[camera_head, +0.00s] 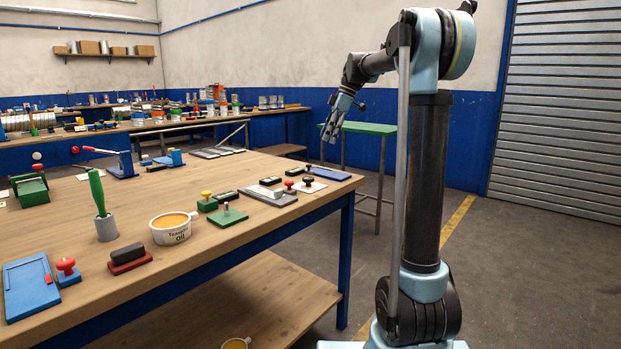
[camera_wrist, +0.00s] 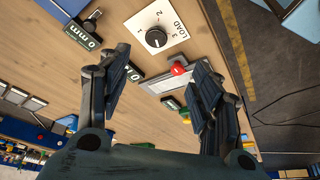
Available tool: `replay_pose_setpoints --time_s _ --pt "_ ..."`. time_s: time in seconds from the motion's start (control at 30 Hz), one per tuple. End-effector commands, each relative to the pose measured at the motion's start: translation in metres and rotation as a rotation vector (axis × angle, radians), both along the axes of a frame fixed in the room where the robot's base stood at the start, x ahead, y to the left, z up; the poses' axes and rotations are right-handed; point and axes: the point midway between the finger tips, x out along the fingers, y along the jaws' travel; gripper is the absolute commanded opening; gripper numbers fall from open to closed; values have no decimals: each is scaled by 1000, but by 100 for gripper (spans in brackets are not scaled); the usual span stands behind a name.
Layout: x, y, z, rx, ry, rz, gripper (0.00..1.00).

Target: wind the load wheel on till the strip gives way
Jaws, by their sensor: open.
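The load wheel is a black round knob (camera_wrist: 156,39) on a white plate marked LOAD with 1, 2 and 3. In the head view it appears as a small dark knob (camera_head: 308,180) near the table's right end. I cannot tell which part is the strip. My gripper (camera_head: 331,130) is open and empty, above the table's right end. In the wrist view its fingers (camera_wrist: 162,64) spread either side of the fixture, apart from the wheel.
A blue plate (camera_head: 319,173) lies at the table corner. A cup of oil (camera_head: 172,228), a green-handled brush (camera_head: 98,193) and several small fixtures occupy the wooden table (camera_head: 150,275). A green stand (camera_head: 370,128) is behind.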

Motion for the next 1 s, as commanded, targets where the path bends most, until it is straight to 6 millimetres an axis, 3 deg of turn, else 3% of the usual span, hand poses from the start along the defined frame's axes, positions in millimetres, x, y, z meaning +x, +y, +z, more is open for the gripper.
replay_pose_setpoints --time_s 0.27,1.0 --pt "8 10 -10 10 -8 35 58" --pt "2 57 -127 9 -7 33 58"
